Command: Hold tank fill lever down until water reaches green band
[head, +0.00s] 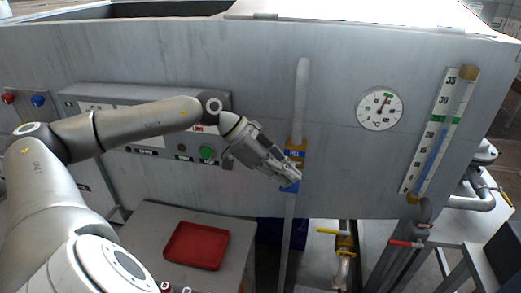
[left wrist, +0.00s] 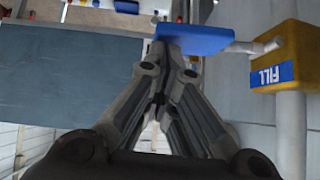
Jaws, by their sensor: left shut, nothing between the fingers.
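My left gripper (head: 294,176) is shut and empty, with its fingertips at the blue lever handle (head: 289,188) of the fill valve. The yellow valve body (head: 299,144) carries a blue FILL label and sits on a vertical pipe. In the left wrist view the closed fingertips (left wrist: 178,52) overlap the blue handle (left wrist: 207,39); I cannot tell if they press on it. A rod joins the handle to the yellow valve (left wrist: 289,60). The sight gauge (head: 441,133) on the tank shows a blue water column near the green band (head: 437,118); the exact level is unclear. My right gripper is out of view.
A dial thermometer (head: 380,109) is on the tank wall. A control panel with a green button (head: 207,152) is behind my left arm. A red tray (head: 196,245) lies on a low table. A yellow-handled valve (head: 343,243) and a red-handled one (head: 405,243) are below the tank.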

